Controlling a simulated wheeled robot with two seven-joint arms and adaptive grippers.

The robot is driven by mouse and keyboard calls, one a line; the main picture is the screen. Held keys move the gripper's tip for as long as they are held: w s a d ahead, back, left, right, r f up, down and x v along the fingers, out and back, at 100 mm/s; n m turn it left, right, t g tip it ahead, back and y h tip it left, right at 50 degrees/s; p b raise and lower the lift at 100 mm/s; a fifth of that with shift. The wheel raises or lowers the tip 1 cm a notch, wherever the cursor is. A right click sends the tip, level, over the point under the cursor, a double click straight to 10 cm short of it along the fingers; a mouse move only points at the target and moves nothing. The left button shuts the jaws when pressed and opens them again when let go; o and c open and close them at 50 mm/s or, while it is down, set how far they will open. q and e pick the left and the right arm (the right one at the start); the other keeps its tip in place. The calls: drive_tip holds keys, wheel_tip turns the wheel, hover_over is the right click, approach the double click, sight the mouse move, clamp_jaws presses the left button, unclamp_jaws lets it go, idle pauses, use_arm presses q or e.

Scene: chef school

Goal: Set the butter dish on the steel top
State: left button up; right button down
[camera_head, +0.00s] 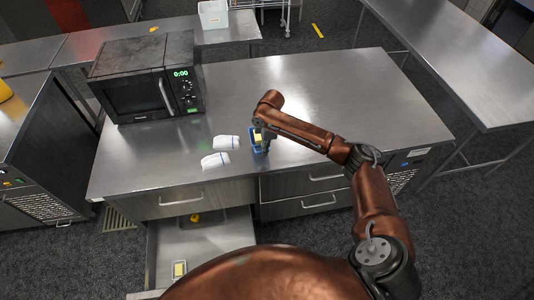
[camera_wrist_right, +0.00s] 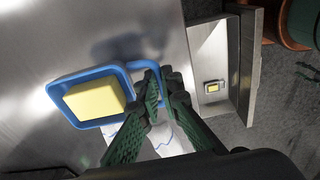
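The butter dish (camera_head: 254,147) is a blue tray with a yellow block of butter in it, at the front middle of the steel top (camera_head: 305,92). It also shows in the right wrist view (camera_wrist_right: 63,85), with a blue loop handle at its side. My right gripper (camera_head: 262,136) is over the dish. In the right wrist view the green fingers of my right gripper (camera_wrist_right: 162,82) close on the handle from both sides. The dish looks level; whether it touches the steel is hard to tell. My left gripper is not in view.
Two white packets (camera_head: 226,142) (camera_head: 215,160) lie just left of the dish. A black microwave (camera_head: 150,80) stands at the back left. An open drawer (camera_head: 215,245) below holds small yellow items. The steel top is clear to the right and behind.

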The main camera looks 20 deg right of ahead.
sight(266, 160)
drive_tip(key=shift+w+d+f, duration=0.25)
drive_tip(key=shift+d+f, duration=0.3)
drive_tip(key=shift+f, duration=0.2)
drive_tip(key=f, duration=0.3)
drive_tip(key=shift+w+d+f, duration=0.1)
drive_tip(key=shift+d+f, duration=0.15)
drive_tip(key=shift+f, duration=0.05)
drive_tip(key=c, duration=2.1)
unclamp_jaws()
drive_tip(key=shift+f, duration=0.1)
drive_tip(key=r, duration=0.8)
drive_tip(key=d+r, duration=0.1)
drive_tip(key=r, duration=0.3)
drive_tip(key=shift+s+r, duration=0.15)
drive_tip(key=shift+s, duration=0.05)
